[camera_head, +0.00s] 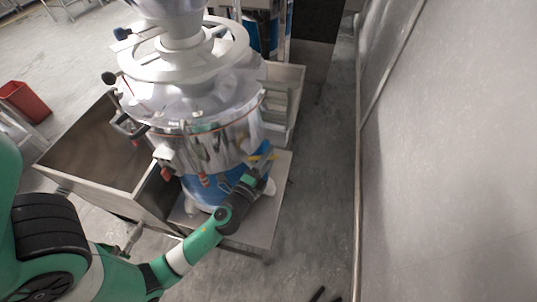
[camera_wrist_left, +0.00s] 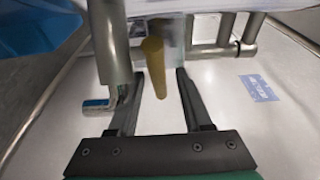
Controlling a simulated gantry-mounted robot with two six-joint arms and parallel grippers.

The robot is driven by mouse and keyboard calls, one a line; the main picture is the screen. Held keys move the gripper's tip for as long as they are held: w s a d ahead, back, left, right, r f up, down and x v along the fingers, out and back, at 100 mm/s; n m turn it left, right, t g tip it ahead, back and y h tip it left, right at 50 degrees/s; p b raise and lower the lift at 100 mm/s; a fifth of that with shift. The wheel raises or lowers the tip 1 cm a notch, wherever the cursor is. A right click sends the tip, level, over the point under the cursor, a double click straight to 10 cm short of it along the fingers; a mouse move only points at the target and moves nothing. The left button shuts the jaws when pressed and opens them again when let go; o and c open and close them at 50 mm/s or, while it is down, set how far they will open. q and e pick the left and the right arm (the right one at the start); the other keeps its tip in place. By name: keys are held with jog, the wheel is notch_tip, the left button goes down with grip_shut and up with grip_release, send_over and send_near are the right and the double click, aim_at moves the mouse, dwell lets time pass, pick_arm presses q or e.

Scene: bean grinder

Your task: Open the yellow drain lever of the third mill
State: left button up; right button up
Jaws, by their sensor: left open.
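The mill (camera_head: 205,145) is a large shiny steel machine with a blue lower part. Its yellow drain lever (camera_head: 262,157) shows at its lower right side, just beyond my left gripper (camera_head: 262,172). In the left wrist view the lever (camera_wrist_left: 154,62) is a yellow rod pointing toward my left gripper (camera_wrist_left: 159,75). The left gripper is open, with one finger on each side of the lever's end. I see a gap on both sides and cannot tell any contact. Two dark tips at the head view's bottom edge may be my right gripper (camera_head: 326,295).
Steel pipes (camera_wrist_left: 110,45) stand close to the left finger, and more pipework (camera_wrist_left: 225,45) is at the right. A steel bin (camera_head: 95,150) is left of the mill. A red bin (camera_head: 24,101) is far left. A grey wall (camera_head: 450,150) bounds the right, with free floor before it.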

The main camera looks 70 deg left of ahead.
pick_arm(q)
jog(key=shift+c, duration=0.2)
grip_shut()
dwell(1.3)
